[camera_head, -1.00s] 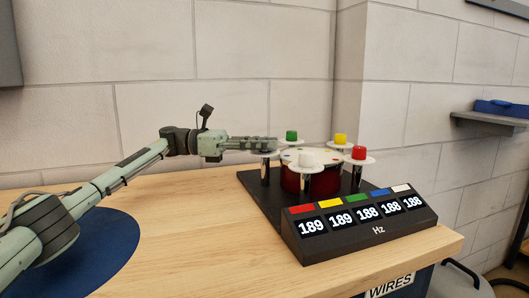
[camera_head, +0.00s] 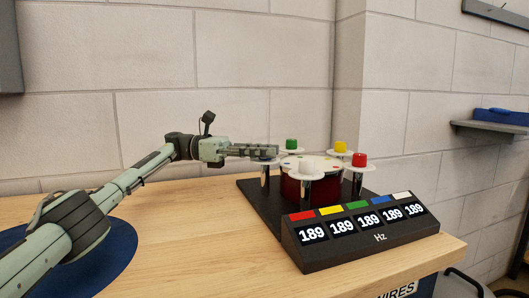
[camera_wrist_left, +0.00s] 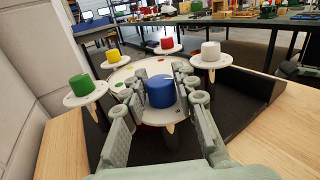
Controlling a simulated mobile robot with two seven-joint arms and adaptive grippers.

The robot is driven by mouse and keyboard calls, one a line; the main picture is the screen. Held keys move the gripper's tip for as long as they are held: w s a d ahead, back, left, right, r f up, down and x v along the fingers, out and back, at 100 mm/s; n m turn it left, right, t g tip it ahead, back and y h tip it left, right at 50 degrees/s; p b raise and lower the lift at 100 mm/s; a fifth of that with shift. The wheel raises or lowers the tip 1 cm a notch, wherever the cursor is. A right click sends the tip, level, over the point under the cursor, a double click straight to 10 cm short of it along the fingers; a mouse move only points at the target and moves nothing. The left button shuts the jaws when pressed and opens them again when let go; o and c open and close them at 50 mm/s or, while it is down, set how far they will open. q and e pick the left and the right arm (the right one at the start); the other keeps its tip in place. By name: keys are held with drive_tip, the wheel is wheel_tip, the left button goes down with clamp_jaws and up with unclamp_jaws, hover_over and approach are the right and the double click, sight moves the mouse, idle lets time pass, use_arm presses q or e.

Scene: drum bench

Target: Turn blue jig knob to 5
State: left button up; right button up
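The blue knob (camera_wrist_left: 160,91) stands upright on its round white dial plate (camera_wrist_left: 150,172) in the left wrist view. My left gripper (camera_wrist_left: 159,82) reaches over that plate with one finger on each side of the knob. The fingers are spread and look close to its sides; I cannot make out firm contact. In the head view my left gripper (camera_head: 276,152) lies level over the plate on the left of the jig and hides the blue knob. The dial numbers are not readable. My right gripper is not in view.
Green (camera_head: 291,144), yellow (camera_head: 340,147), red (camera_head: 359,160) and white (camera_head: 305,167) knobs stand on posts around a red drum (camera_head: 295,188). A black display box (camera_head: 345,247) in front reads 189 in every window. The wooden bench (camera_head: 190,235) is clear to the left.

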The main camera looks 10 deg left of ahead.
use_arm(q)
drive_tip(key=o, duration=0.3)
drive_tip(key=shift+o, duration=0.2)
wheel_tip(320, 180, up, 10)
drive_tip(key=shift+r, duration=0.1)
idle(0.4)
